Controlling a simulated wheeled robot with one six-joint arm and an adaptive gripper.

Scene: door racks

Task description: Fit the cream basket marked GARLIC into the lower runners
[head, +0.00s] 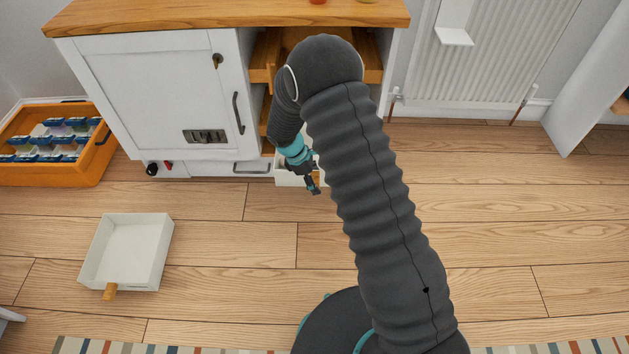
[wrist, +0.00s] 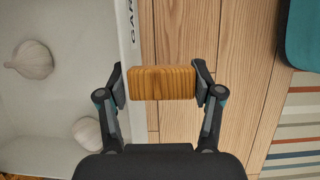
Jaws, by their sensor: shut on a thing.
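The cream basket (wrist: 62,75) fills the left of the wrist view, with garlic bulbs (wrist: 32,60) inside and the letters "GAR" on its front wall. My gripper (wrist: 161,84) is shut on its wooden handle (wrist: 161,83). In the head view my gripper (head: 314,187) points down at the front of the cabinet, and a corner of the basket (head: 286,178) shows beside it, low at the open bay. My arm hides most of the basket and the lower runners, so I cannot tell how it sits to them. A wooden part (head: 265,115) shows at the bay's left side.
The white cabinet (head: 150,90) has a shut door left of the bay. A wooden drawer (head: 264,62) is higher in the bay. An empty cream basket (head: 127,250) lies on the floor at left, near an orange crate (head: 50,175) of packets. Floor at right is clear.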

